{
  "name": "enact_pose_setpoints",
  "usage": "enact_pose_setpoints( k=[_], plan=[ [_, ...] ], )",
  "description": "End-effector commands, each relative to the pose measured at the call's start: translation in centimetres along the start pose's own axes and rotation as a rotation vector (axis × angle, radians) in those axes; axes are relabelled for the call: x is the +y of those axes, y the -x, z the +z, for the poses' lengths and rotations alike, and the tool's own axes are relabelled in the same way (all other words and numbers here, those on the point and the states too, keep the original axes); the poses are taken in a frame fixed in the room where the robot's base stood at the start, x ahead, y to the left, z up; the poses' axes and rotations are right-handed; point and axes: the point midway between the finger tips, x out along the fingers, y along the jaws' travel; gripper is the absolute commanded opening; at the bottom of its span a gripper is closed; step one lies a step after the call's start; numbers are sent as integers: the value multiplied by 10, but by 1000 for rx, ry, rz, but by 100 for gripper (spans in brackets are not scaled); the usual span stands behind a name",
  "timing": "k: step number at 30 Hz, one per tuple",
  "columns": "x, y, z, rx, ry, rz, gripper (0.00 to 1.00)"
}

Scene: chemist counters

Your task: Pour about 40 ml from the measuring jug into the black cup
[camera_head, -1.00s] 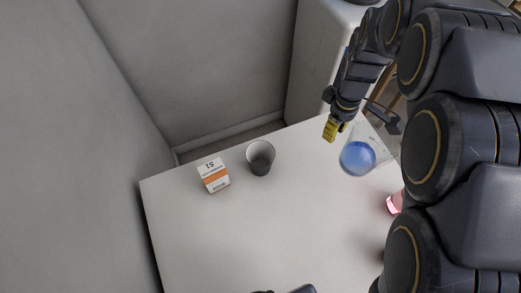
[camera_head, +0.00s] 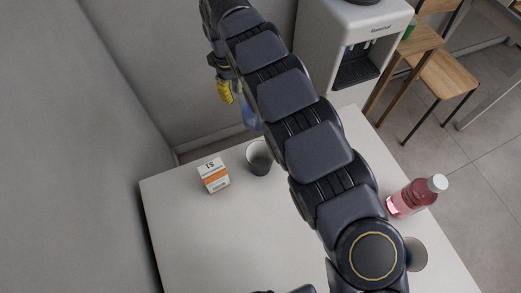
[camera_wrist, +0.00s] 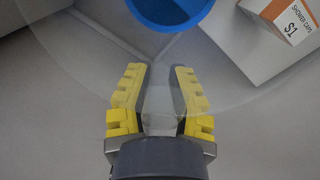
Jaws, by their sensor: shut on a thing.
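The clear measuring jug (camera_head: 250,117) with blue liquid shows partly in the head view, behind my arm and just beyond the black cup. It also shows in the wrist view, where its blue liquid (camera_wrist: 170,8) is at the top edge. My gripper (camera_head: 224,92) is shut on the jug; in the wrist view its yellow fingers (camera_wrist: 160,88) are on either side of a clear part of it. The black cup (camera_head: 259,157) stands upright on the white table, its right edge close to my arm in the picture. I cannot make out the cup in the wrist view.
A white and orange shower caps box (camera_head: 213,175) stands left of the cup; it also shows in the wrist view (camera_wrist: 280,32). A pink bottle (camera_head: 411,196) and a grey round object (camera_head: 416,254) are at the right. Walls border the table's left and back.

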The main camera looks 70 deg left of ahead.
Motion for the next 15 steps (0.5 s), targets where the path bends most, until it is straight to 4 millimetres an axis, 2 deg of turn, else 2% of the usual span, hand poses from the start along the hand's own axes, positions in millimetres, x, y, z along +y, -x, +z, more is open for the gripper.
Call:
enact_pose_setpoints(
  k=[3, 15],
  plan=[
    [-20, 2, -23, 4, 27, 4, 0],
    [-61, 7, -56, -4, 65, 4, 0]
  ],
)
